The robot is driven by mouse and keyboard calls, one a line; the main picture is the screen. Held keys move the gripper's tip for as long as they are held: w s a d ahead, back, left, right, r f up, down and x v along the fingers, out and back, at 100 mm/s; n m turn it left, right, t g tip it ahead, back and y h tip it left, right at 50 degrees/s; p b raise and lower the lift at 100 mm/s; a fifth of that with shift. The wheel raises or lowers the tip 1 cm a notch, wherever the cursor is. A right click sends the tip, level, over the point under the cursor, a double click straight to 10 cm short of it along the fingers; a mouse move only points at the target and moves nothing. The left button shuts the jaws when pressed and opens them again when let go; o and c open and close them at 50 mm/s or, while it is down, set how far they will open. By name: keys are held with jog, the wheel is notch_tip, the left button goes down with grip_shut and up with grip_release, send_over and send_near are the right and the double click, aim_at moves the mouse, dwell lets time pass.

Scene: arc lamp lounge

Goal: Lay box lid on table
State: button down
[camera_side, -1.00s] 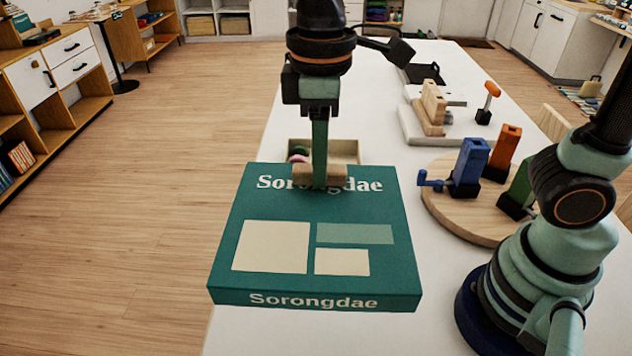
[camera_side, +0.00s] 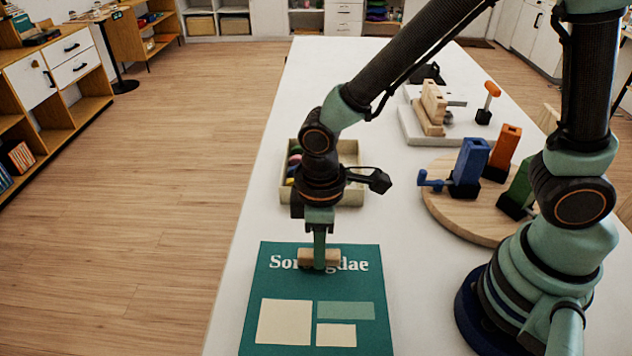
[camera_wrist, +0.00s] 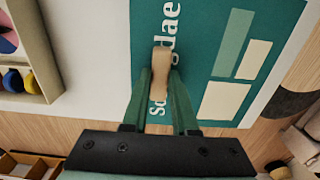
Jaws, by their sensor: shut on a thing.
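The box lid (camera_side: 290,285) is a flat teal panel with white "Sorongdae" lettering, pale rectangles and a wooden handle (camera_side: 304,258). It is level at the near end of the white table (camera_side: 255,215), its near edge cut off by the picture. I cannot tell whether it touches the table. My gripper (camera_side: 320,252) points down and is shut on the handle; the wrist view shows both fingers (camera_wrist: 161,80) on it. The open cream box (camera_side: 354,192) stands behind the lid, apart from it, with colored pieces inside; it also shows in the wrist view (camera_wrist: 38,45).
A round wooden board (camera_side: 450,215) with blue, orange and green clamp-like pieces stands to the right. A pale slab (camera_side: 405,125) with wooden blocks is behind it. The table's left edge runs close beside the lid, with wooden floor (camera_side: 140,220) beyond.

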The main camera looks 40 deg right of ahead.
jog(key=shift+f, duration=1.2)
jog(key=shift+f, duration=0.15)
jog(key=c, duration=0.7)
grip_release()
notch_tip(320, 180, up, 11)
jog(key=shift+r, duration=0.15)
jog(key=d+r+m+t, duration=0.2)
jog(key=d+r+m, duration=0.1)
jog(key=d, duration=0.3)
jog(key=d+r+m+t, duration=0.1)
jog(key=d+r+m, duration=0.2)
jog(key=d, duration=0.2)
jog(key=w+d+r+m+t, duration=0.1)
jog(key=d+r+m+t, duration=0.1)
jog(key=d, duration=0.4)
jog(key=shift+d+r+m+t, duration=0.35)
jog(key=shift+r+m, duration=0.15)
jog(key=shift+r, duration=0.1)
